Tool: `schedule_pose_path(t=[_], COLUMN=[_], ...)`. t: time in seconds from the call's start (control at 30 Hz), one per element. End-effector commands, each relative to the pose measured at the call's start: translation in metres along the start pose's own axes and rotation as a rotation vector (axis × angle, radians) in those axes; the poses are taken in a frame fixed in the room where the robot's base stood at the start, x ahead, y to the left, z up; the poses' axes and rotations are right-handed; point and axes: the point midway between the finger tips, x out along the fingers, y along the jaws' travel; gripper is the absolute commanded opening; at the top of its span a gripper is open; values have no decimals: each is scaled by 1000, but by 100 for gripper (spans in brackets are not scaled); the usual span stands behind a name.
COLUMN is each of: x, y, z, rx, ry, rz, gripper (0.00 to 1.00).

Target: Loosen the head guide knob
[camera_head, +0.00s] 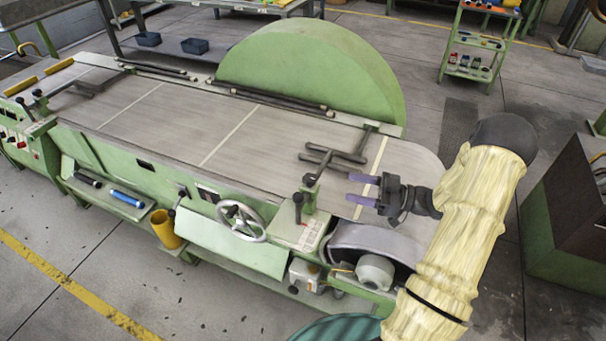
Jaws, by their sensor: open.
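A long green machine with a grey flat bed (170,110) fills the middle of the view. Near its right end stands a dark upright knob or handle (298,207) on a pale green block (303,235). Right beside it is a second dark post with a small head (310,182), below a dark guide bar (335,158) over the bed. I cannot tell which of these is the head guide knob. My gripper (354,188) has two purple fingers, apart and empty, pointing left toward these posts. A clear gap separates the fingertips from them.
A handwheel (242,221) and a yellow cup (166,229) are on the machine's front. A large green rounded cover (315,70) rises behind the bed. A green cabinet (565,220) stands at the right. Open floor (130,280) lies in front.

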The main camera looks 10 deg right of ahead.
Motion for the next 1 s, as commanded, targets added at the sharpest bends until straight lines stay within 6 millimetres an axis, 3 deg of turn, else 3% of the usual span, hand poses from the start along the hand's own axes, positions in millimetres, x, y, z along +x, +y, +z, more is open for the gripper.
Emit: schedule_pose_path(t=[0.13, 0.53, 0.77, 1.0], x=[-22, -21, 3, 45], y=[-3, -2, 0, 5], z=[8, 9, 8, 10], rx=[-10, -13, -10, -10], ry=[-56, -59, -57, -57], rz=[122, 129, 125, 124], gripper=[56, 56, 56, 56])
